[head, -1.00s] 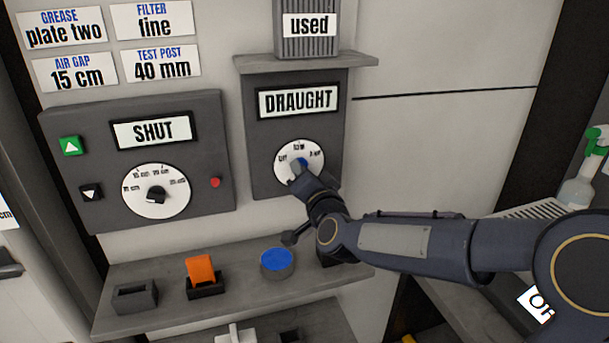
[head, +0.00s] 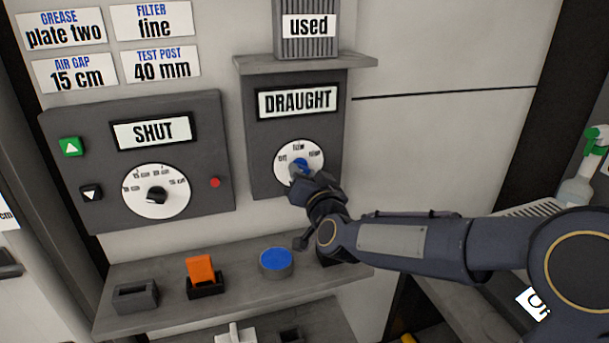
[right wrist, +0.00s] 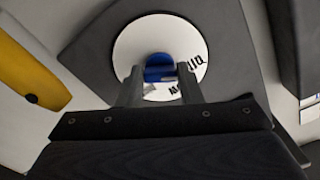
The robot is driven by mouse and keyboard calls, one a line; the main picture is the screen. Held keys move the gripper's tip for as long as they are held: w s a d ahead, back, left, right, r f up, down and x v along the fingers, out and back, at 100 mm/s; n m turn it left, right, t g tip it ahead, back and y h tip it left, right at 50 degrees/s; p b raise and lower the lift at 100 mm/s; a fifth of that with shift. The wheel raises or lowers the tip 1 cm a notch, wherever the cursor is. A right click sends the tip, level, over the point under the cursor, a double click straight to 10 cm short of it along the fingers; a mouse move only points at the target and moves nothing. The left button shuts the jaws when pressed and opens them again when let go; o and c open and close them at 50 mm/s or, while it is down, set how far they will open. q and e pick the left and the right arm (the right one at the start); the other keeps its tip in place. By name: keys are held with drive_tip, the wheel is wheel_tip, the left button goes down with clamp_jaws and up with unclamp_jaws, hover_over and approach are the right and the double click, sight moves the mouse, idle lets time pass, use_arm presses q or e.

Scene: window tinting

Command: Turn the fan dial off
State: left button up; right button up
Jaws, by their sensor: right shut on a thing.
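The fan dial is a blue knob (head: 301,165) on a white round scale plate (head: 315,157) under the "DRAUGHT" sign (head: 297,101). My right gripper (head: 298,172) is at the dial from below right. In the right wrist view the two fingers of my right gripper (right wrist: 160,84) stand on either side of the blue knob (right wrist: 160,68) and are shut on it. The knob's pointer is partly hidden, so I cannot tell its setting. My left gripper is out of view.
Below, a shelf (head: 240,285) bears an orange piece (head: 201,270) and a blue-topped disc (head: 276,262). A spray bottle (head: 577,190) stands at the far right.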

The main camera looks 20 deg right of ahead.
drive_tip(key=o, duration=1)
drive_tip(key=shift+s, duration=0.1)
drive_tip(key=s, duration=0.7)
drive_tip(key=shift+s+d, duration=0.1)
drive_tip(key=shift+s, duration=0.25)
drive_tip(key=s+d+f+n+g+y+p, duration=0.1)
drive_tip(key=s+f+g+p, duration=0.1)
drive_tip(key=s, duration=0.7)
drive_tip(key=s+d+f+n+g+y+p, duration=0.1)
drive_tip(key=s+f+g, duration=0.3)
drive_tip(key=s, duration=0.5)
drive_tip(key=s+d+f+n+g+y+p, duration=0.1)
drive_tip(key=s+f+g+p, duration=0.2)
drive_tip(key=s+g, duration=0.3)
drive_tip(key=shift+s+d+n, duration=0.1)
drive_tip(key=shift+s+n, duration=0.2)
drive_tip(key=shift+s, duration=1.4)
